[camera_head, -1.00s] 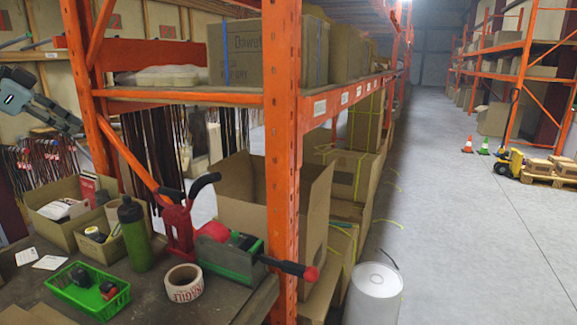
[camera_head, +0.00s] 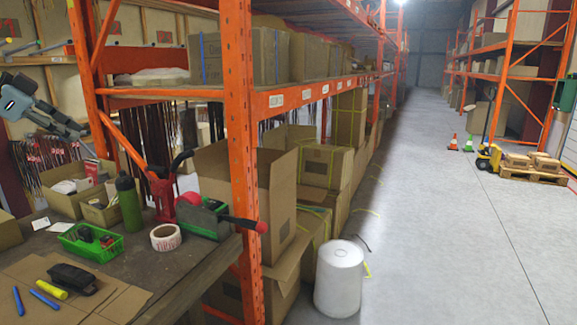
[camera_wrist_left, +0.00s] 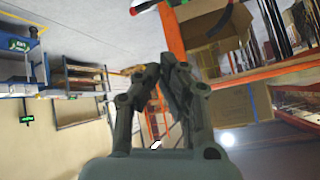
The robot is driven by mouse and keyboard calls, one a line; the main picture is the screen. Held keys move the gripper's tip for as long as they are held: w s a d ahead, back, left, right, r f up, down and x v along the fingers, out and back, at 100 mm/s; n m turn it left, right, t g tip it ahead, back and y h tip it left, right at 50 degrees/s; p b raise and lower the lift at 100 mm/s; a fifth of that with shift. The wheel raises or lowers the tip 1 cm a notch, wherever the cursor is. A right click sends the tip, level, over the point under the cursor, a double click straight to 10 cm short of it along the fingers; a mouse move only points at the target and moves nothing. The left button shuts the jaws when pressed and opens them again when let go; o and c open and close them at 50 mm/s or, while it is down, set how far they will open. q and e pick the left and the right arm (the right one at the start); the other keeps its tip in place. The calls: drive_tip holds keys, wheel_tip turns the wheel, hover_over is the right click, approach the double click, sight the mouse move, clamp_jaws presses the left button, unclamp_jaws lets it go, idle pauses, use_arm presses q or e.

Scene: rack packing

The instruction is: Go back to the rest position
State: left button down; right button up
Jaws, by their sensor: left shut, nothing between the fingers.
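My left gripper (camera_head: 76,130) hangs in the air at the left edge of the head view, over the far left part of the workbench (camera_head: 195,268). Its grey fingers point down to the right. In the left wrist view the fingers (camera_wrist_left: 172,72) stand close together with nothing held between them. The gripper looks clear of the bench and of the orange rack post (camera_head: 243,165). My right gripper shows in neither view.
The bench holds a green bottle (camera_head: 129,203), a green basket (camera_head: 69,246), a tape roll (camera_head: 165,237) and a tape dispenser (camera_head: 203,217). A white roll (camera_head: 339,280) stands on the floor. The grey aisle (camera_head: 430,200) to the right is mostly clear.

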use_arm(q)
drive_tip(key=s+d+f+n+g+b, duration=0.1)
drive_tip(key=s+d+f+g+b, duration=0.35)
drive_tip(key=f, duration=1.15)
drive_tip(key=s+d+f+n+t+b, duration=0.1)
drive_tip(key=s+f, duration=0.7)
drive_tip(key=f, duration=0.9)
drive_tip(key=s+d+f+n+g+b, duration=0.1)
drive_tip(key=s+d+f+g+b, duration=0.35)
drive_tip(key=f, duration=1.15)
drive_tip(key=s+d+f+n+y+b, duration=0.1)
drive_tip(key=s+f+n+y+b, duration=0.1)
drive_tip(key=s+f, duration=0.9)
drive_tip(key=s+d+f+n+y+b, duration=0.1)
drive_tip(key=s+d+f+n+b, duration=0.1)
drive_tip(key=s+f, duration=0.9)
drive_tip(key=s+d+f+n+t+y+b, duration=0.1)
drive_tip(key=s+d+f+n+y+b, duration=0.1)
drive_tip(key=s+f, duration=1)
drive_tip(key=s, duration=0.9)
drive_tip(key=shift+s+d+n+y, duration=0.2)
drive_tip(key=shift+s+n+y, duration=0.1)
drive_tip(key=shift+n, duration=0.1)
